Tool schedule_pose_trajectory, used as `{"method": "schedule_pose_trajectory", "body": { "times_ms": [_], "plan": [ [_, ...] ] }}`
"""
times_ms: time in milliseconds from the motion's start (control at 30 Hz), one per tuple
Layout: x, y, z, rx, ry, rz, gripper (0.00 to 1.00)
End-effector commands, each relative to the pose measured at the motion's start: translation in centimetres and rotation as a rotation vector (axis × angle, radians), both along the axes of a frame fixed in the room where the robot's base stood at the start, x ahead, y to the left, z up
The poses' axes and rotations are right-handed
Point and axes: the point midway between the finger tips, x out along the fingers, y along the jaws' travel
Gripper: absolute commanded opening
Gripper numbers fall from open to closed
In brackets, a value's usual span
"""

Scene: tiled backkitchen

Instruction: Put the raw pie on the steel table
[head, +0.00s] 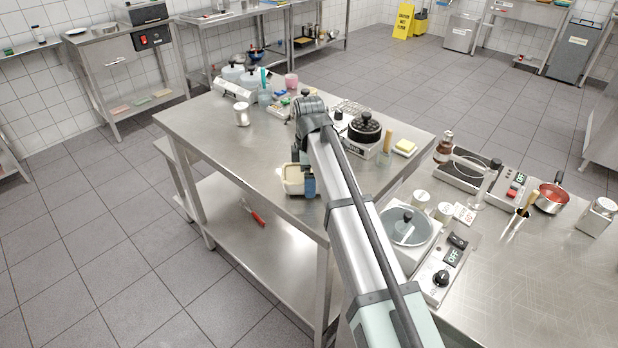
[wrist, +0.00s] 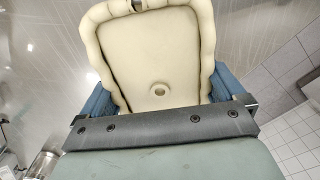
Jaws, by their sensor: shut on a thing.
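The raw pie (wrist: 150,60) is pale cream with a crimped rim and a small hole in its middle. In the wrist view it fills the space between the blue fingers of my gripper (wrist: 160,95), which is shut on it. In the head view the pie (head: 292,181) and my gripper (head: 300,180) are at the front edge of the steel table (head: 195,118). My arm hides part of the table behind them. I cannot tell whether the pie touches the tabletop.
A black pot (head: 364,128) on a burner and a yellow sponge (head: 404,147) are to the right. The table's front left is bare.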

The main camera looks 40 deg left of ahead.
Motion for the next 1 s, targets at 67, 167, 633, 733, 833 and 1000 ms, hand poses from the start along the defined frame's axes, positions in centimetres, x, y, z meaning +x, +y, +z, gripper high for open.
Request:
{"method": "schedule_pose_trajectory", "body": {
  "times_ms": [67, 167, 633, 733, 833, 1000],
  "plan": [
    [0.0, 0.0, -0.5, 0.0, 0.0, 0.0, 0.39],
    [0.0, 0.0, -0.5, 0.0, 0.0, 0.0, 0.39],
    [0.0, 0.0, -0.8, 0.0, 0.0, 0.0, 1.0],
    [0.0, 0.0, -0.8, 0.0, 0.0, 0.0, 1.0],
    [0.0, 0.0, -0.5, 0.0, 0.0, 0.0, 1.0],
    [0.1, 0.1, 1.4, 0.001, -0.001, 0.0, 1.0]
  ]
}}
